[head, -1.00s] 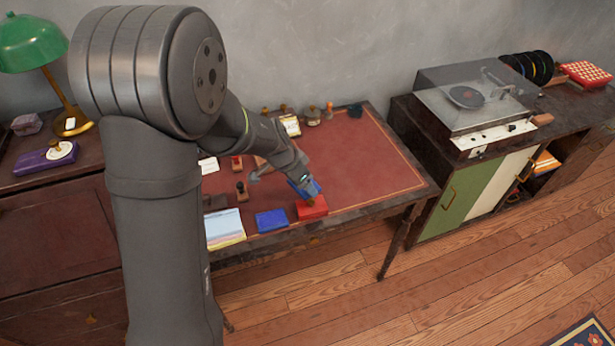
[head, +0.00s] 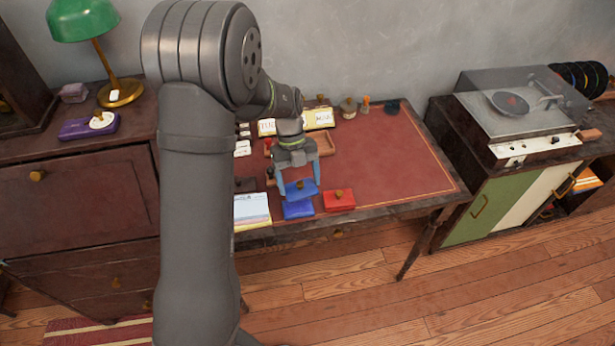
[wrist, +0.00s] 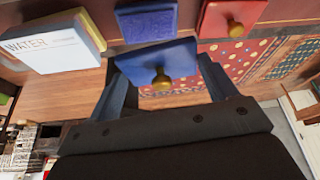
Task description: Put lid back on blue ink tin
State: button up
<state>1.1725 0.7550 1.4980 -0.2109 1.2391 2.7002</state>
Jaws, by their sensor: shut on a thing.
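My gripper (head: 299,187) is shut on the blue lid (head: 301,191), with one finger on each side of it. In the wrist view, the lid (wrist: 172,55) is a flat blue plate with a brass knob, held between the fingers (wrist: 160,70). The blue ink tin (head: 297,210) sits on the desk near its front edge, just in front of the lid in the head view. In the wrist view, the tin (wrist: 147,21) shows apart from the lid. The lid hangs above the desk; the exact gap is hard to tell.
A red tin (head: 339,201) with a knobbed lid stands right of the blue tin. A wooden tray (head: 323,145), cards and small bottles are farther back. The desk's right side (head: 400,165) is clear.

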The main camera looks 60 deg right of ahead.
jog(key=shift+w+a+m+t+y, duration=0.2)
jog(key=shift+a+m+t+y, duration=0.1)
jog(key=shift+m, duration=0.7)
jog(key=shift+f, duration=3.1)
jog(key=shift+f, duration=0.15)
jog(key=o, duration=1)
jog(key=shift+r, duration=3.5)
